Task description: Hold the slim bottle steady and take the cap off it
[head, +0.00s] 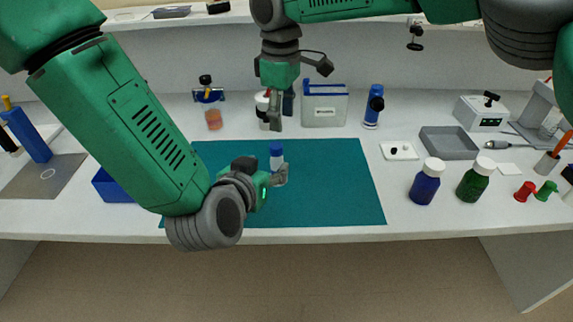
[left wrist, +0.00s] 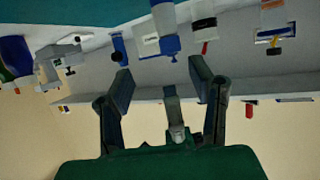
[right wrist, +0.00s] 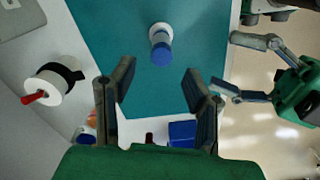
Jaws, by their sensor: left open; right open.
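The slim bottle (head: 276,163) stands upright on the teal mat (head: 335,190), with its blue cap (head: 276,149) on. The right wrist view shows the blue cap (right wrist: 161,53) from above, ahead of and between my right fingertips (right wrist: 158,82). My right gripper (head: 275,118) points down above the mat, apart from the bottle, and is open and empty. My left gripper (head: 280,176) is open and low at the bottle's near side, partly covering its lower body. In the left wrist view the bottle (left wrist: 163,17) appears inverted at the top, beyond my open fingers (left wrist: 160,80).
A blue-rimmed clear box (head: 325,108) and a blue-and-white bottle (head: 373,106) stand behind the mat. A blue jar (head: 425,183), a green jar (head: 474,181) and a grey tray (head: 449,143) are to the right. A blue bin (head: 110,187) is left. The mat's right half is clear.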

